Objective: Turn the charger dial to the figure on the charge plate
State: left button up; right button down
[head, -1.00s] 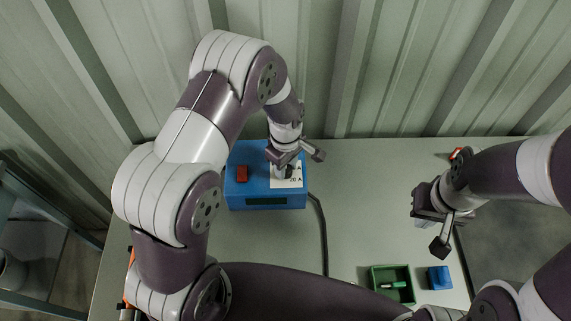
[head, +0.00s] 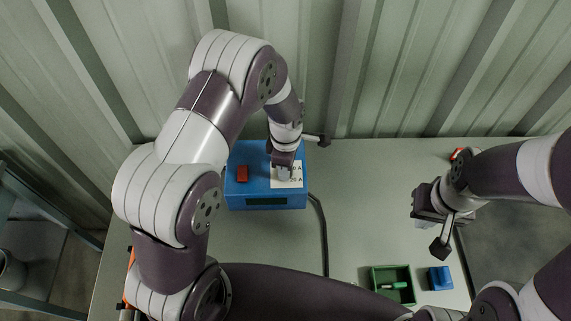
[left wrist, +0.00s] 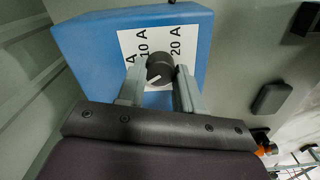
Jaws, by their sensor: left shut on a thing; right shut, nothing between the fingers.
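The blue charger (head: 265,204) stands on the table at the back. Its white plate (head: 291,182) carries black figures; in the left wrist view the plate (left wrist: 189,34) shows "10 A" and "20 A", and a third figure at the left is partly cut off. The round black dial (left wrist: 159,67) sits on the plate with a light pointer line on it. My left gripper (left wrist: 160,78) is shut on the dial, a finger on either side. In the head view my left gripper (head: 283,172) hides the dial. My right gripper (head: 440,232) is shut and empty over the table's right part. I cannot make out a charge plate.
A red switch (head: 242,173) is on the charger's top. A black cable (head: 321,232) runs from it along the table. A green tray (head: 376,272) with a green item and a blue block (head: 439,278) are at the front right.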

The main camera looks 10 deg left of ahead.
pick_arm(q)
jog(key=shift+w, duration=0.1)
jog(key=o, duration=1)
jog(key=shift+o, duration=0.2)
jog(key=shift+d, duration=0.1)
notch_tip(320, 180, up, 13)
jog(key=b, duration=0.2)
jog(key=shift+b, duration=0.35)
jog(key=shift+f, duration=0.1)
